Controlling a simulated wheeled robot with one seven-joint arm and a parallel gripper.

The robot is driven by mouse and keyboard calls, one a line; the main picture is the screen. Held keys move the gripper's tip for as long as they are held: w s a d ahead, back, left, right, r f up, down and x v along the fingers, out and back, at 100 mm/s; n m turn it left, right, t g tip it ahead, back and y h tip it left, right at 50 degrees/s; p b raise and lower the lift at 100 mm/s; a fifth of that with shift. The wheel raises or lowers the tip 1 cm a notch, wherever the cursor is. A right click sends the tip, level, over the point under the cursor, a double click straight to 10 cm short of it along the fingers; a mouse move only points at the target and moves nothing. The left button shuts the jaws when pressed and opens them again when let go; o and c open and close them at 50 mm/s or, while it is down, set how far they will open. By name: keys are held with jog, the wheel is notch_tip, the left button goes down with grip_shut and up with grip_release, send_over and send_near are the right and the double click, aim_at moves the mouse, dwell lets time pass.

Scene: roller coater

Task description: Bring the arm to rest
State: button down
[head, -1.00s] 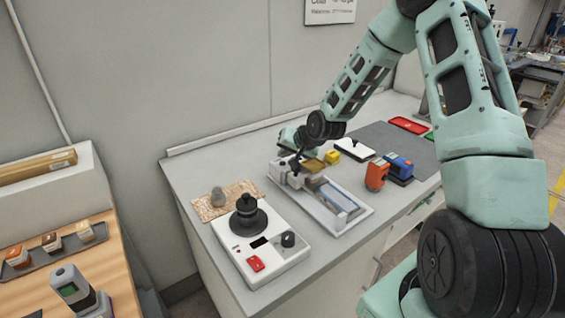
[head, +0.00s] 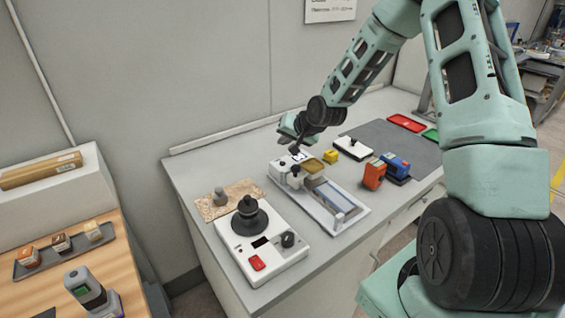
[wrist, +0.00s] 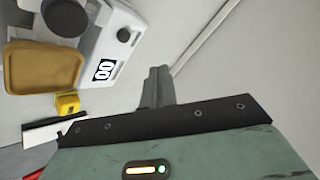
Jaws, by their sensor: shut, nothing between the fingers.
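My gripper (head: 293,148) hangs above the back end of the roller coater (head: 335,205), the white machine with a blue-grey bed on the grey bench. It is shut and empty. In the wrist view its closed fingers (wrist: 157,88) point over bare bench top, with nothing between them. The coater's white end (wrist: 120,35) with a dark knob and a tan tray (wrist: 42,75) show at the upper left of that view. My fingertips look apart from the coater.
A white device with a black knob (head: 249,216) stands at the bench front. Orange (head: 374,174) and blue (head: 396,166) blocks, a yellow block (head: 330,156) and a black-handled white plate (head: 354,147) lie right of my gripper. A wall runs behind the bench.

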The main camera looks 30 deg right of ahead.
dwell(0.4)
jog(key=s+a+r+n+g, duration=0.1)
jog(key=s+a+n, duration=0.1)
jog(key=s+a, duration=0.2)
jog(key=s+a+r+n+g+y, duration=0.1)
jog(key=s+a+n+g, duration=0.1)
jog(key=a, duration=0.7)
jog(key=s+a+r+n+g+b, duration=0.1)
jog(key=s+a+r+n, duration=0.1)
jog(key=s+a, duration=0.3)
jog(key=shift+s+a+n+g, duration=0.15)
jog(key=shift+a+n, duration=0.1)
jog(key=shift+a, duration=0.4)
jog(key=shift+s+a+n+g, duration=0.15)
jog(key=shift+a+n, duration=0.1)
jog(key=shift+a, duration=0.4)
jog(key=s+a+r+n+g, duration=0.1)
jog(key=s+a+n, duration=0.1)
jog(key=s, duration=0.7)
jog(key=s+a+r+n+g+h+b, duration=0.1)
jog(key=s+a+n+g, duration=0.1)
jog(key=s, duration=0.6)
jog(key=s+a+r+n+g, duration=0.1)
jog(key=s+a+n, duration=0.3)
jog(key=s, duration=0.5)
jog(key=shift+s+a+r+g+h, duration=0.15)
jog(key=shift+s+r+g+h, duration=0.15)
jog(key=shift+r, duration=0.15)
